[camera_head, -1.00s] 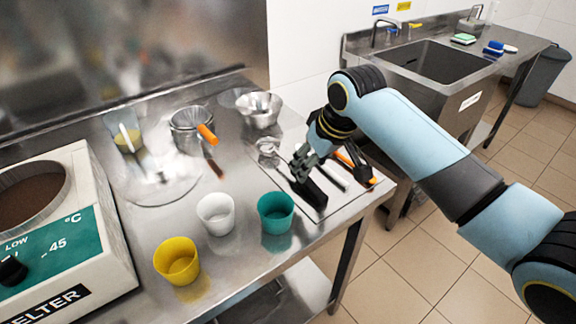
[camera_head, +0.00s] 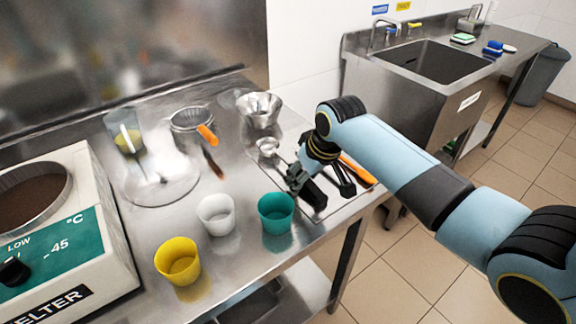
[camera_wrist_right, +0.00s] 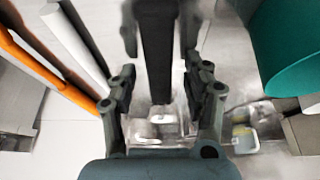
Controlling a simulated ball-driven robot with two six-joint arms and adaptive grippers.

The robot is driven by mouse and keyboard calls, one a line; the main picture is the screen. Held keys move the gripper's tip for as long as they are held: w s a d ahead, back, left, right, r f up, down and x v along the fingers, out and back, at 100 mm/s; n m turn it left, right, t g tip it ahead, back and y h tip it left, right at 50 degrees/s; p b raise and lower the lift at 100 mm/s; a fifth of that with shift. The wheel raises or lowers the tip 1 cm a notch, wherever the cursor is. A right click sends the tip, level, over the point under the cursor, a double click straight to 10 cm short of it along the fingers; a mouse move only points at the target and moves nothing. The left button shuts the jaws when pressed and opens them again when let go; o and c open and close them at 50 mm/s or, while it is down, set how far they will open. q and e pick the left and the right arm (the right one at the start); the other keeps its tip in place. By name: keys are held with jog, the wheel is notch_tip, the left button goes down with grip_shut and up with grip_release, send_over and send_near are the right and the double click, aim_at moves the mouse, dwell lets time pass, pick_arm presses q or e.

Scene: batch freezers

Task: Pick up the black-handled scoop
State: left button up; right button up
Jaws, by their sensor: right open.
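The black-handled scoop lies at the right end of the steel counter. Its black handle (camera_head: 314,196) sticks out beside my gripper, and a small round metal bowl (camera_head: 267,146) behind may be its head; the link between them is hidden. My right gripper (camera_head: 297,178) is low over the handle. In the right wrist view the black handle (camera_wrist_right: 158,55) runs between the two fingers of the open gripper (camera_wrist_right: 160,28), with gaps visible beside it. I cannot tell whether the fingers touch it. My left gripper is not in view.
A teal cup (camera_head: 276,214) stands close beside the gripper, with white (camera_head: 216,215) and yellow (camera_head: 178,261) cups farther left. An orange-handled tool (camera_head: 358,171) lies just right of the gripper. A metal bowl (camera_head: 259,108) stands behind. The counter's edge is close on the right.

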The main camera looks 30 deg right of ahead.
jog(key=shift+c, duration=0.4)
jog(key=shift+f, duration=0.1)
grip_shut()
